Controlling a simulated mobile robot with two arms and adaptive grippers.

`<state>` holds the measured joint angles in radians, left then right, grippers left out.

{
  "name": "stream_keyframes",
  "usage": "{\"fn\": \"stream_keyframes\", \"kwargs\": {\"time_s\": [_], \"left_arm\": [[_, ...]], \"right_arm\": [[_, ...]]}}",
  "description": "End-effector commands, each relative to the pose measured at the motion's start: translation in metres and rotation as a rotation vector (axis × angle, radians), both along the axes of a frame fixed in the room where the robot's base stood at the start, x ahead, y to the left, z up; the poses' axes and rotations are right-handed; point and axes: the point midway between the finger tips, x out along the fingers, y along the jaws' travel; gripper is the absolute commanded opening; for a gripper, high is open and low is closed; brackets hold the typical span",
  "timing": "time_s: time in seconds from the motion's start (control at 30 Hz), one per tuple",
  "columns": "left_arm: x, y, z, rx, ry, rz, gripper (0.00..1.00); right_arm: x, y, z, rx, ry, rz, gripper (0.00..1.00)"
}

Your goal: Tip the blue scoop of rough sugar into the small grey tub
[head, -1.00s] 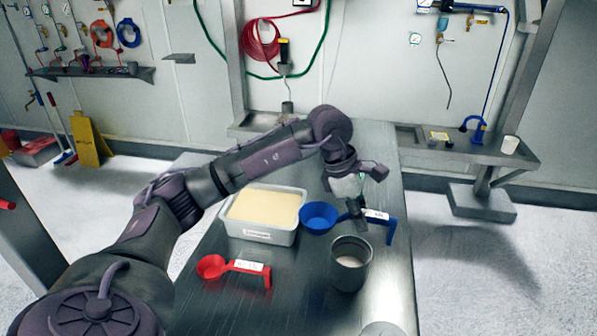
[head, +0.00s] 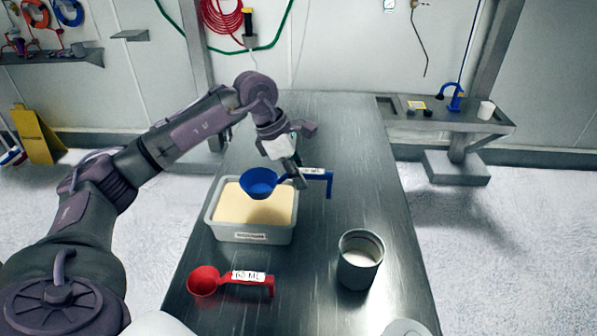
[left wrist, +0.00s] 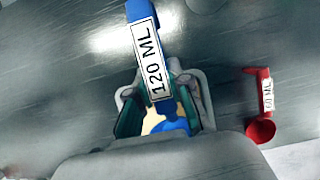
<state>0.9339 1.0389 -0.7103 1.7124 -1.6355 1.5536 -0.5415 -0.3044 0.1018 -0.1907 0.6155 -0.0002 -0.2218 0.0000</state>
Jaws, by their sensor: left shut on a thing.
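My left gripper (head: 297,178) is shut on the handle of the blue scoop (head: 258,182), marked 120 ML in the left wrist view. The scoop's bowl is above the back of a pale grey rectangular bin (head: 213,226) of beige grainy stuff, roughly level. Its inside looks blue and I see no sugar in it. In the left wrist view my gripper's fingers (left wrist: 160,112) straddle the blue handle (left wrist: 137,10). A grey round tub (head: 357,268) with pale stuff inside stands upright, right and nearer. My right gripper is not in view.
A red 60 ML scoop (head: 203,281) lies in front of the bin. A pale rounded thing (head: 405,328) is cut off at the bottom edge. The steel table (head: 340,130) is clear at the back and right. A side shelf (head: 470,122) stands beyond.

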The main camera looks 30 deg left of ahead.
Motion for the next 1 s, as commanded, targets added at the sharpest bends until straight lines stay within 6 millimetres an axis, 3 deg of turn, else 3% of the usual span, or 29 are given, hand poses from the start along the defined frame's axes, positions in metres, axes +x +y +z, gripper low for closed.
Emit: {"fn": "stream_keyframes", "kwargs": {"time_s": [0.27, 1.0], "left_arm": [[0.000, 0.000, -0.022, 0.000, -0.001, 0.000, 0.00], [0.000, 0.000, -0.074, 0.000, -0.001, 0.000, 0.00]], "right_arm": [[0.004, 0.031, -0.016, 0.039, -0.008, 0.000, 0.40], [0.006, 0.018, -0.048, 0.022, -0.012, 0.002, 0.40]]}}
